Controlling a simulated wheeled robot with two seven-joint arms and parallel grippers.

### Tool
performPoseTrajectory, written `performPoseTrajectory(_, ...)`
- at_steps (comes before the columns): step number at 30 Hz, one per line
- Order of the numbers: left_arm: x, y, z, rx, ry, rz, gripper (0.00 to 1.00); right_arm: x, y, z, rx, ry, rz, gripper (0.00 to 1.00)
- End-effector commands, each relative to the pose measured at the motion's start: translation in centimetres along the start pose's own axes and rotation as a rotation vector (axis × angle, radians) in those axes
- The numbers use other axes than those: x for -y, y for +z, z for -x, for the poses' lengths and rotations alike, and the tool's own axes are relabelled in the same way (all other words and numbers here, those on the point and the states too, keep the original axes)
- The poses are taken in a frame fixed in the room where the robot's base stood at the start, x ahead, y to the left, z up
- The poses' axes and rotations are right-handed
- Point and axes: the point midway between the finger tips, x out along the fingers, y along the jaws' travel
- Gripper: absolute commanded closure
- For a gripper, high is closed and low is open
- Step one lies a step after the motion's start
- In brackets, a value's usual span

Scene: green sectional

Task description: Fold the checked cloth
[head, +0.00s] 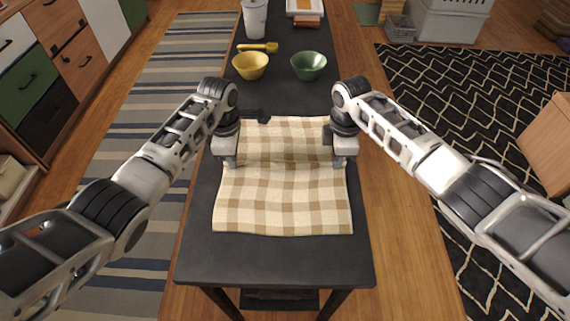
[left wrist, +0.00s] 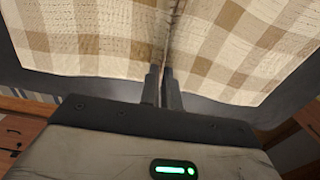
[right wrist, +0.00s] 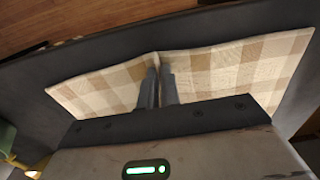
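The checked cloth (head: 285,200), cream with tan squares, lies on the dark table, spread out with a raised crease across it between my two grippers. My left gripper (head: 230,163) is at the cloth's left edge. In the left wrist view its fingers (left wrist: 164,80) are close together with the cloth (left wrist: 90,40) pinched between them. My right gripper (head: 340,163) is at the cloth's right edge. In the right wrist view its fingers (right wrist: 160,80) are close together on a small peak of the cloth (right wrist: 230,70). The fingertips are partly hidden in the head view.
The dark table (head: 270,262) is bare in front of the cloth. Beyond the cloth stand a yellow bowl (head: 250,66), a green bowl (head: 309,66), a yellow utensil (head: 258,47) and a white cup (head: 255,18). A dark object (head: 256,116) touches or nears the cloth's far left corner.

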Motion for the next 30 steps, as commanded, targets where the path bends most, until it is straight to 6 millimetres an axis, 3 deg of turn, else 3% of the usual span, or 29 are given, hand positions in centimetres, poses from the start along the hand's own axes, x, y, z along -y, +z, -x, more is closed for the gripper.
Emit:
performPoseTrajectory(14,0.2,-0.1,0.1,-0.002,-0.006,0.001,1.0,0.1,0.1,0.1,0.003,-0.004,-0.001,1.0)
performPoseTrajectory(30,0.1,-0.1,4.5,-0.002,-0.002,0.001,1.0,0.1,0.1,4.5,0.002,-0.002,-0.001,1.0)
